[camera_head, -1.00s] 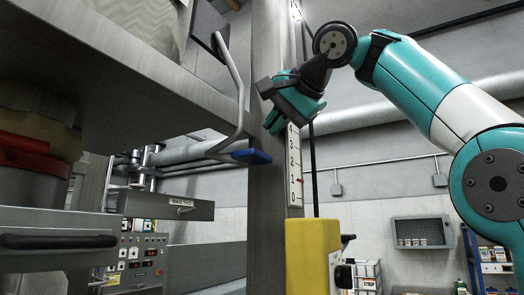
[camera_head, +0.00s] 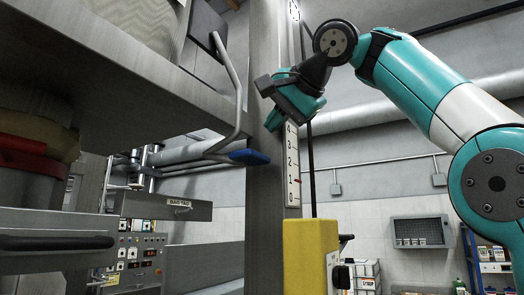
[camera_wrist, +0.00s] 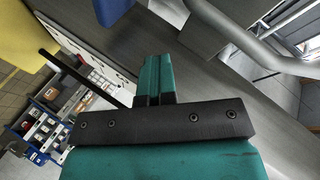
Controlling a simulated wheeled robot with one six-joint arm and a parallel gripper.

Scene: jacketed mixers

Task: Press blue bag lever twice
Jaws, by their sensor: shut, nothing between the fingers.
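The blue bag lever (camera_head: 248,157) is a blue paddle at the lower end of a bent grey metal rod (camera_head: 236,85), which hangs from a dark plate on the machine. My gripper (camera_head: 275,121) is shut and empty, up and to the right of the blue paddle and apart from it, in front of the grey column. In the wrist view, my shut teal fingers (camera_wrist: 154,75) point toward the grey surface.
A grey column (camera_head: 267,210) with a numbered scale (camera_head: 293,165) stands right of the lever. A yellow box (camera_head: 311,255) is below it. Open room lies right of the column.

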